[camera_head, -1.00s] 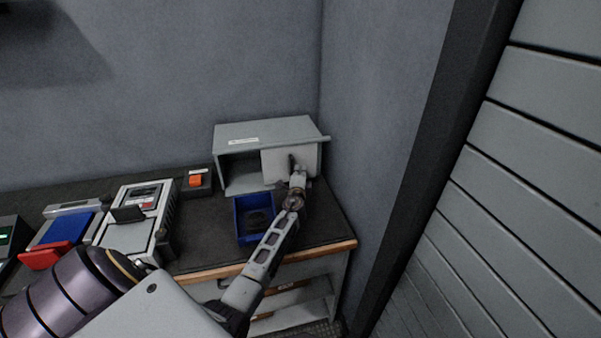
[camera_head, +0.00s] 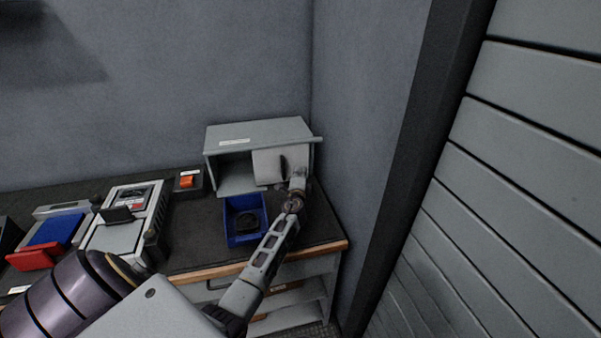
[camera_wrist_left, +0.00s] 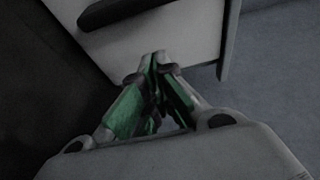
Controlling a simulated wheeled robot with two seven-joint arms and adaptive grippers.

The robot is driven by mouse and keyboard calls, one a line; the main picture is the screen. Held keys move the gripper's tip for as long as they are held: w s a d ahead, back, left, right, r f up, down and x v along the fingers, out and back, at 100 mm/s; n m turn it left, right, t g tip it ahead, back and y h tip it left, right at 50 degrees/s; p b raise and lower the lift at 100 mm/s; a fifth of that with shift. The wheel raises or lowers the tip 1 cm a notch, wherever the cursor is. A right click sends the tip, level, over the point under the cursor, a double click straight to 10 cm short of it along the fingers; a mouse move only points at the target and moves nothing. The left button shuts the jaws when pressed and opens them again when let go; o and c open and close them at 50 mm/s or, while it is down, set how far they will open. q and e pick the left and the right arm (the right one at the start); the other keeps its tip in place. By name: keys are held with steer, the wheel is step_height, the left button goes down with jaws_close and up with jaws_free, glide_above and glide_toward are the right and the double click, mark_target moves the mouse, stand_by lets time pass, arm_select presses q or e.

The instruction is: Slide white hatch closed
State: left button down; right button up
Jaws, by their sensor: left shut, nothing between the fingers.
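The white hatch (camera_head: 266,168) covers the right part of the front of a grey box (camera_head: 235,138), and the left part is an open dark gap (camera_head: 234,170). A dark upright handle (camera_head: 283,164) stands on the hatch. My left gripper (camera_head: 298,178) is at the hatch's right side, to the right of the handle, with its tips partly hidden by the arm. In the left wrist view my left gripper (camera_wrist_left: 158,58) is shut and empty, its tips in front of the hatch (camera_wrist_left: 150,38) and apart from the handle (camera_wrist_left: 125,10). My right gripper is not in view.
A blue bin (camera_head: 245,236) sits on the dark bench in front of the box, just left of my left arm. A small unit with an orange switch (camera_head: 187,181) and a grey device (camera_head: 122,228) stand further left. The wall is close on the right.

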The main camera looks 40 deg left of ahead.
arm_select(q)
steer(key=shift+v, duration=4.15)
steer(key=shift+d, duration=0.1)
steer(key=c, duration=2.2)
jaws_free()
